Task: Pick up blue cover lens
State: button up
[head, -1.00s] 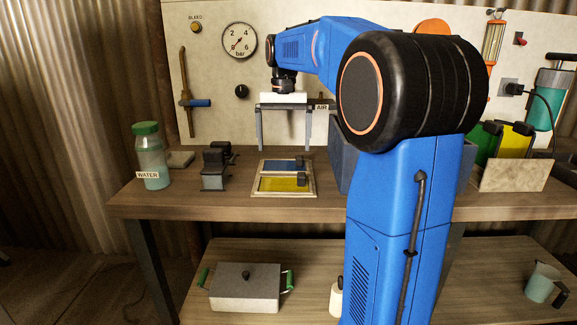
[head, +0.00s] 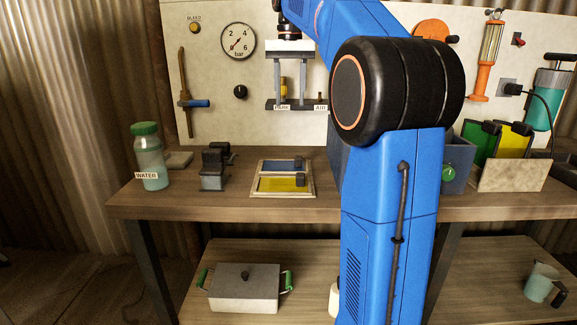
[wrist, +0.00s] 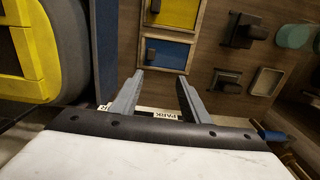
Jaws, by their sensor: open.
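The blue cover lens (head: 277,165) is a flat blue plate with a small dark knob, lying in the rear part of a pale framed tray (head: 256,195) on the bench. A yellow plate (head: 285,185) with a similar knob lies in the front part. In the wrist view, the blue lens (wrist: 170,54) shows beyond and between the fingertips, with its knob toward the left. My gripper (head: 290,93) is open and empty, raised well above the bench and the tray, in front of the board. Its two grey fingers also show in the wrist view (wrist: 160,78).
A ledge labelled PARK (head: 282,107) and AIR appears just behind the fingertips. Dark block-like fixtures (head: 213,167) and a green-lidded water jar (head: 150,157) stand left of the tray. A grey bin (head: 460,160) stands right, partly behind my arm.

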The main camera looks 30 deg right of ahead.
jog(key=s+d, duration=0.1)
jog(key=d, duration=0.1)
send_over(298, 156)
notch_tip(298, 156, down, 12)
jog(key=shift+r, duration=0.25)
jog(key=shift+s+f, duration=0.2)
jog(key=shift+f, duration=2.6)
jog(key=shift+c, duration=0.3)
grip_shut()
